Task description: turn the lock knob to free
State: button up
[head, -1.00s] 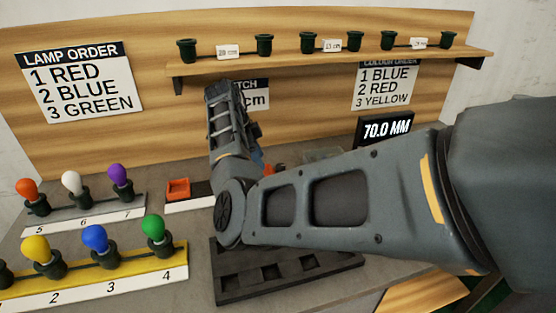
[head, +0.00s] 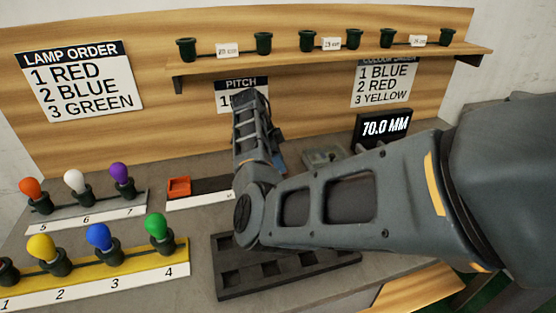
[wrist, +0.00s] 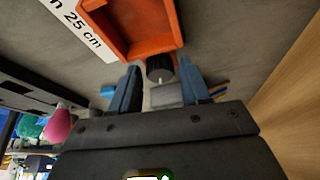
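The lock knob (wrist: 160,68) is a small dark ribbed cylinder with a pale mark, seen in the wrist view just beyond the orange open-topped holder (wrist: 144,48). My gripper (wrist: 158,76) is open, with one blue finger on each side of the knob. A gap shows between the knob and each finger, and I cannot tell how far above it the fingertips are. A grey block (wrist: 167,95) lies between the fingers below the knob in the picture. In the head view my arm hides the knob and most of the gripper.
A display (head: 385,128) reads 70.0 MM. A dark slotted tray (head: 235,288) lies in front of my arm. Lamp racks stand at left, with a yellow one (head: 180,255) in front. A grey fixture (head: 323,155) sits right of my wrist. A shelf (head: 290,62) with sockets is above.

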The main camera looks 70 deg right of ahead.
jog(key=c, duration=0.8)
jog(key=shift+r+n+p, duration=0.15)
jog(key=shift+n+p, duration=0.15)
jog(key=shift+n+h+p, duration=0.4)
jog(key=shift+n+p, duration=0.3)
jog(key=shift+n, duration=0.1)
jog(key=shift+s+n+t+h+p, duration=0.1)
jog(key=shift+n+t+h+p, duration=0.1)
jog(key=shift+n+t+p, duration=0.45)
jog(key=shift+n+t+h+p, duration=0.25)
jog(key=shift+n+p, duration=0.45)
jog(key=shift+n, duration=0.65)
jog(key=o, duration=1.1)
jog(key=shift+a, duration=0.1)
jog(key=shift+c, duration=0.2)
